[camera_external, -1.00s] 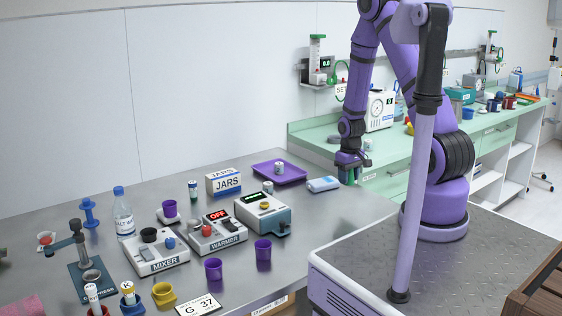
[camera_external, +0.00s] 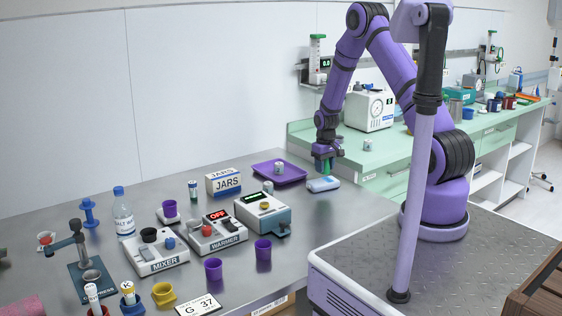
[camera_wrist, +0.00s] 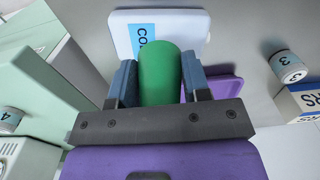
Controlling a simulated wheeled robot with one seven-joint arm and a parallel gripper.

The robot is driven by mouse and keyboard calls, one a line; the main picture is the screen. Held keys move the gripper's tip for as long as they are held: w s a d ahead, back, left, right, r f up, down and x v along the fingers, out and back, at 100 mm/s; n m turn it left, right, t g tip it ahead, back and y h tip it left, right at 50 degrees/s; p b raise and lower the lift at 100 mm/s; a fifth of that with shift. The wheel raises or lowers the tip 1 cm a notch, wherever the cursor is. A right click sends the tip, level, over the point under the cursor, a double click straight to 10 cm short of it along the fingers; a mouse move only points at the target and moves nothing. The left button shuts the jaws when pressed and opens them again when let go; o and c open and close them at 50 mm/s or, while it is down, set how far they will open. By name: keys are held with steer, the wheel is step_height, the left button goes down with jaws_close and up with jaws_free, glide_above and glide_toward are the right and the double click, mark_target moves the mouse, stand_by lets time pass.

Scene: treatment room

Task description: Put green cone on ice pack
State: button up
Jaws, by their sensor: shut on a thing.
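The green cone (camera_wrist: 160,78) is held between the two blue-grey fingers of my gripper (camera_wrist: 159,85) in the wrist view. In the external view the cone (camera_external: 325,167) shows as a small green shape under my gripper (camera_external: 325,160). The ice pack (camera_external: 323,184) is a pale blue-white flat pack on the grey table, just below the cone in the picture. In the wrist view the ice pack (camera_wrist: 190,32) lies beyond the cone, which hides part of its blue label. The cone looks to be above the pack; the exact gap cannot be told.
A JARS box (camera_external: 223,182) and a warmer (camera_external: 217,234) stand farther left. A green counter (camera_external: 352,155) is behind. The table to the pack's front right is clear.

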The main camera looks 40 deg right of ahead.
mark_target(323, 181)
steer(key=shift+w+d, duration=0.1)
steer(key=shift+w, duration=0.3)
steer(key=shift+s+f, duration=0.1)
steer(key=shift+f, duration=1.7)
steer(key=shift+f, duration=0.1)
steer(key=o, duration=0.9)
